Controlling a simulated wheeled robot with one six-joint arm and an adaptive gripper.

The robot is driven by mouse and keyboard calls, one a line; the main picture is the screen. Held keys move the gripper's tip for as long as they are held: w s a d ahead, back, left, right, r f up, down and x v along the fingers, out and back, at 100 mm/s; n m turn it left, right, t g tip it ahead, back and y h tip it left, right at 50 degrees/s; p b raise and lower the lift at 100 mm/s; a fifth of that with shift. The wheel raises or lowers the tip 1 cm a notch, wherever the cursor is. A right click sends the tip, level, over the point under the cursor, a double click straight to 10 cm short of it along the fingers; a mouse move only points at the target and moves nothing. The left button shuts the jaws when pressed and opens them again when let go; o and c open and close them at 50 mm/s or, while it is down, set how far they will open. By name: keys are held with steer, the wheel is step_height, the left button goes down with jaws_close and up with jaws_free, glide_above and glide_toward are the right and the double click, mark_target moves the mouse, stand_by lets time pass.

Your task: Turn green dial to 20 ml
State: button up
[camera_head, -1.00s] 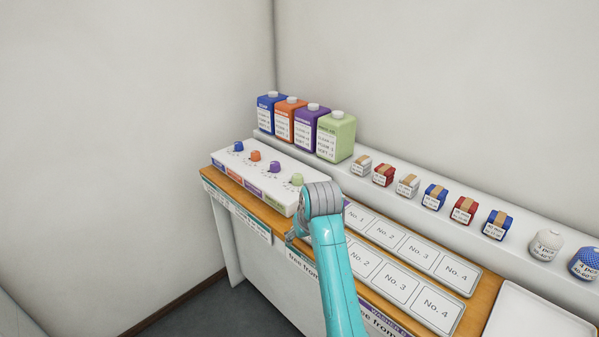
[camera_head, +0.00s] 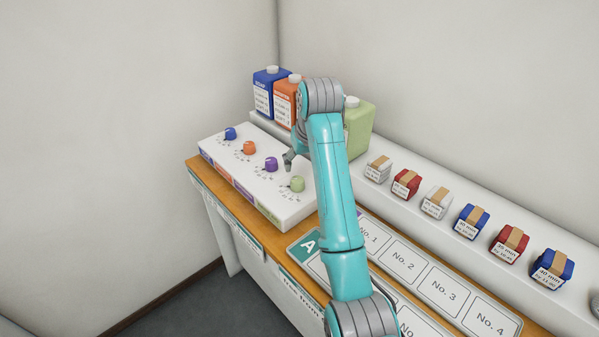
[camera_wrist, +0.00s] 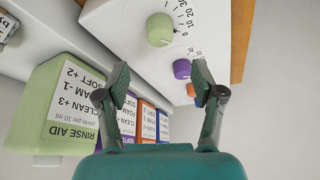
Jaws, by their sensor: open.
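The green dial (camera_head: 297,184) is the nearest, right-hand knob on the white dosing panel (camera_head: 232,178). In the wrist view the green dial (camera_wrist: 160,29) sits above the fingertips, with a printed scale reading 0, 10, 20, 30 beside it. My gripper (camera_wrist: 160,75) is open and empty. In the head view my gripper (camera_head: 289,158) is above the panel, just behind and above the green dial and apart from it; my arm hides part of it.
Purple (camera_head: 271,164), orange (camera_head: 249,148) and blue (camera_head: 230,134) dials line the panel. Blue (camera_head: 263,95), orange (camera_head: 284,104) and green (camera_head: 359,130) bottles stand on the ledge behind, partly hidden by my arm. Several small boxes (camera_head: 437,203) line the ledge to the right.

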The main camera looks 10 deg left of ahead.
mark_target(298, 179)
steer(key=x, duration=1)
steer(key=shift+w+f, duration=0.1)
steer(key=shift+f, duration=0.1)
steer(key=c, duration=1.2)
